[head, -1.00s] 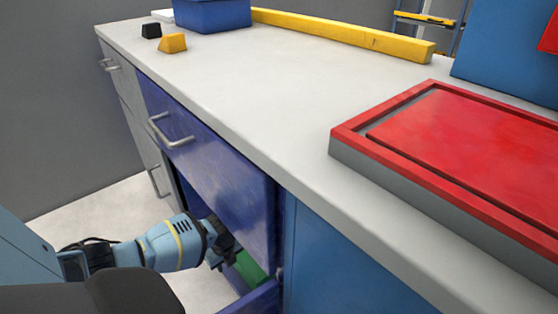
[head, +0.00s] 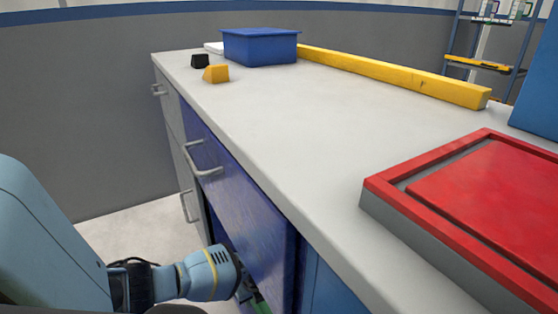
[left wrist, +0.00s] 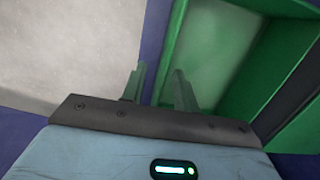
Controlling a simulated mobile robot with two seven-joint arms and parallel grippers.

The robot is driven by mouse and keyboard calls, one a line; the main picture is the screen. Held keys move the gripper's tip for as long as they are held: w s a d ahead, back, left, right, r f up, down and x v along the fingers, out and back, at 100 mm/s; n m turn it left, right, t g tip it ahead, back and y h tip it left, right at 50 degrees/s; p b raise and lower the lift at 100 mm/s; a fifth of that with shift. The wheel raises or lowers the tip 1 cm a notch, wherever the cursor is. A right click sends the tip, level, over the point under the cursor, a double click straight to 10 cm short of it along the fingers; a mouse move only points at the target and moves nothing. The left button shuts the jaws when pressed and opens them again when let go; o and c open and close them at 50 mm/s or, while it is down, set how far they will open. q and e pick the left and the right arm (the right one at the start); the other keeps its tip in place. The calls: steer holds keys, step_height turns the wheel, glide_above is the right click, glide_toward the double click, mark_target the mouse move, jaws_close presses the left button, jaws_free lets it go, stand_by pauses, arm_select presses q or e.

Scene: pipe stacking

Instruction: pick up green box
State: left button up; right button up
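The green box (head: 262,307) shows only as a sliver at the bottom of the head view, low inside the blue cabinet, mostly hidden by my left gripper and the cut of the picture. In the left wrist view the open-topped green box (left wrist: 255,62) fills the upper right, with its inside visible. My left gripper (left wrist: 160,88) has its two fingers apart, on either side of the box's left rim; I cannot tell whether they touch it. In the head view my left gripper (head: 243,291) reaches into the cabinet beneath the upper drawer. My right gripper is not in view.
The blue upper drawer front (head: 240,205) with a metal handle is close above my left wrist. The pale worktop (head: 290,120) holds a red-topped grey block (head: 490,215), a yellow beam (head: 400,77), a blue bin (head: 260,48) and small black and yellow blocks. Floor is clear left of the cabinet.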

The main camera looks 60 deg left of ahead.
mark_target(262, 307)
arm_select(q)
steer(key=f, duration=0.1)
steer(key=f+b, duration=0.2)
steer(key=shift+w+a+f, duration=0.25)
steer(key=shift+w, duration=0.1)
steer(key=shift+a+f+b, duration=0.1)
steer(key=shift+f+b, duration=0.5)
steer(key=shift+f, duration=0.05)
jaws_close()
